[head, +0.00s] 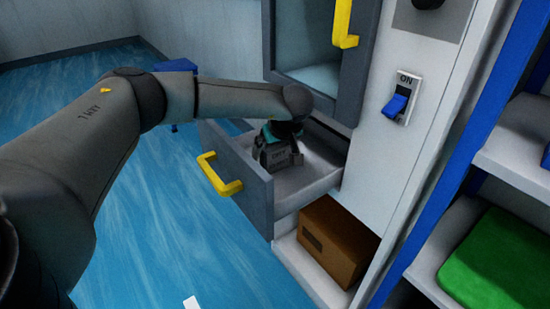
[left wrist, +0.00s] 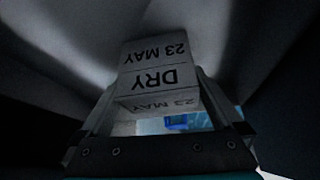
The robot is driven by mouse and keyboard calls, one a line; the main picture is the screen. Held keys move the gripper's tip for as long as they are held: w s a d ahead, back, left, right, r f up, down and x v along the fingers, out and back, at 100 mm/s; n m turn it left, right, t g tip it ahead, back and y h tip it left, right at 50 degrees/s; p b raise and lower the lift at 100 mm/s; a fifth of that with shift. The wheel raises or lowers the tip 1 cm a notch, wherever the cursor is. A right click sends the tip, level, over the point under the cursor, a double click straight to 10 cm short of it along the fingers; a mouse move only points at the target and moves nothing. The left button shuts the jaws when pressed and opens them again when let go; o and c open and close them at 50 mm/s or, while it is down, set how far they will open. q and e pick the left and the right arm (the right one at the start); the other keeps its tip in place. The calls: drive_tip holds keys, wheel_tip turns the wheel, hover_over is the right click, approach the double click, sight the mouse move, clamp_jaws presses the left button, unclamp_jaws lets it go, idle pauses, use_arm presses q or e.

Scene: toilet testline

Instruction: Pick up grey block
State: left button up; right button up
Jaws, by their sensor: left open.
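The grey block (left wrist: 160,72) shows in the left wrist view as a pale box with dark lettering, "DRY" and "23 MAY", upside down in the picture. It lies between the two fingers of my left gripper (left wrist: 163,100), which is open around it. In the head view my left gripper (head: 280,158) is pointed down inside the open drawer (head: 310,181), and the gripper largely hides the block there. I cannot tell whether either finger touches it. My right gripper is in neither view.
The drawer has a yellow handle (head: 219,174) on its front. A brown box (head: 330,240) sits in the opening below. A blue switch (head: 397,103) is on the panel to the right. A shelf holds a green item (head: 492,262). Blue floor is clear at the left.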

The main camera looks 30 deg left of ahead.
use_arm(q)
drive_tip(key=shift+c, duration=0.4)
drive_tip(key=c, duration=1.2)
drive_tip(key=shift+o, duration=0.2)
drive_tip(key=shift+r, duration=0.2)
